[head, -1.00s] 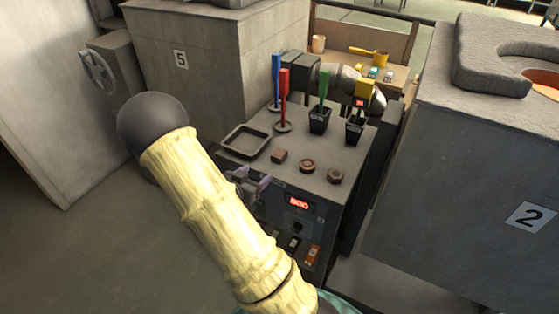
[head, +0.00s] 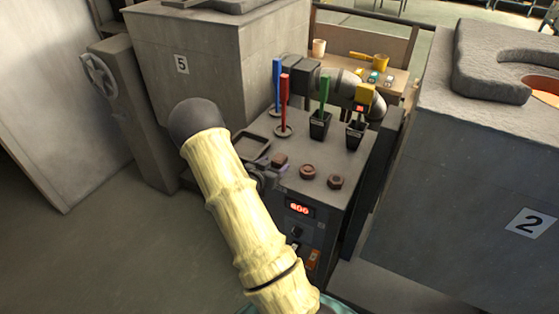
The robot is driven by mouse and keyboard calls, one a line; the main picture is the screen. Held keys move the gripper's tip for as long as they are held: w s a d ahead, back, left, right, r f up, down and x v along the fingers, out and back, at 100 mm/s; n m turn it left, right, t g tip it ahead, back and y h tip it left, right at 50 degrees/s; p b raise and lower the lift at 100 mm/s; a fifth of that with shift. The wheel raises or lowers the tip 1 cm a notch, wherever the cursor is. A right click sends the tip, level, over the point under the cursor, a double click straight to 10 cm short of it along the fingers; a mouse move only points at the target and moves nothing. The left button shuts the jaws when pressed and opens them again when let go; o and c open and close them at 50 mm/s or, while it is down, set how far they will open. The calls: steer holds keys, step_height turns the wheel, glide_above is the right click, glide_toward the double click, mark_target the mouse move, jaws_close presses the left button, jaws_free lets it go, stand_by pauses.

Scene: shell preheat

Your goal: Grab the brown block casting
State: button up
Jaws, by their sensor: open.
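The brown block casting (head: 280,160) is a small square block on the grey cabinet top, leftmost in a row of three small brown castings. My gripper (head: 274,171) is open and empty, at the front left edge of the cabinet top, close to the near side of the block. My pale yellow arm hides part of the gripper. I cannot tell whether the fingers touch the block or how high they are above the surface.
A round brown casting (head: 307,172) and a hexagonal one (head: 336,182) sit right of the block. A shallow dark tray (head: 251,146) lies to its left. Behind stand blue (head: 277,85), red (head: 284,100) and green (head: 324,95) upright tools. Large grey furnace blocks flank the cabinet.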

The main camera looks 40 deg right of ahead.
mark_target(276, 162)
steer(key=shift+s, duration=0.1)
steer(key=shift+d, duration=0.1)
steer(key=x, duration=0.5)
steer(key=shift+w+p, duration=0.25)
steer(key=shift+p, duration=0.1)
steer(key=shift+c, duration=0.2)
steer(key=c, duration=1.1)
